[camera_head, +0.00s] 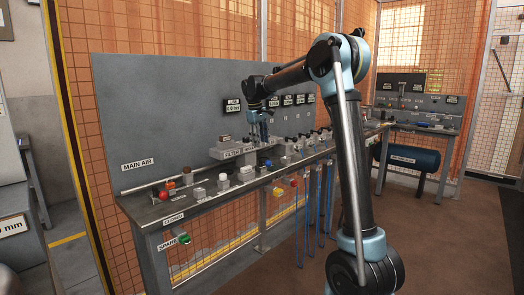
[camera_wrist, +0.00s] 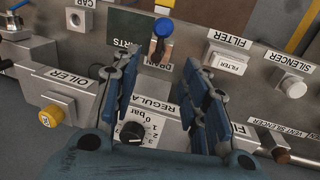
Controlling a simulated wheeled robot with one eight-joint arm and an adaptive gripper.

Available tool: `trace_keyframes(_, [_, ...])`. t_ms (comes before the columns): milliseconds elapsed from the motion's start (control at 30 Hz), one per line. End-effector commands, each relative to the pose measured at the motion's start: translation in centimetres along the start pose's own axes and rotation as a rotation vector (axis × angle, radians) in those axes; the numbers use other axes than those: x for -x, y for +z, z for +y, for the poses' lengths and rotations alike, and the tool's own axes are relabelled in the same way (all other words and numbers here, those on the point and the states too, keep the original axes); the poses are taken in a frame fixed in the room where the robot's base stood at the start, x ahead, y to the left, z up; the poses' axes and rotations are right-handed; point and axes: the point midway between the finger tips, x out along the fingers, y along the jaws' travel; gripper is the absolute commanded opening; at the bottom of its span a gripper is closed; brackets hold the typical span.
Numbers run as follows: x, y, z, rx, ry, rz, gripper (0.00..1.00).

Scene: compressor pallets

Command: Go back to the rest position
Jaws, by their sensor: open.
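My gripper (camera_head: 261,138) is at the end of my arm, above the workbench by the grey panel in the head view. In the wrist view my gripper (camera_wrist: 168,100) has its two blue fingers spread apart, with nothing held between them. A regulator block with a round black dial (camera_wrist: 132,131), marked 0 bar, shows below and between the fingers. I cannot tell from these views whether the fingers touch it.
The workbench (camera_head: 150,212) carries several small fittings, including a red knob (camera_head: 163,195). The wrist view shows an oiler with a yellow knob (camera_wrist: 47,117), a blue-topped drain (camera_wrist: 163,28) and a silencer (camera_wrist: 292,87). A blue tank (camera_head: 412,157) stands at the right.

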Motion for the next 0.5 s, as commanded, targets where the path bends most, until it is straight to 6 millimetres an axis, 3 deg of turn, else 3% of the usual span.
trace_keyframes(167, [0.97, 0.04, -0.02, 0.0, 0.0, 0.0, 0.41])
trace_keyframes(500, [1.06, 0.13, 0.0, -0.001, 0.0, 0.0, 0.41])
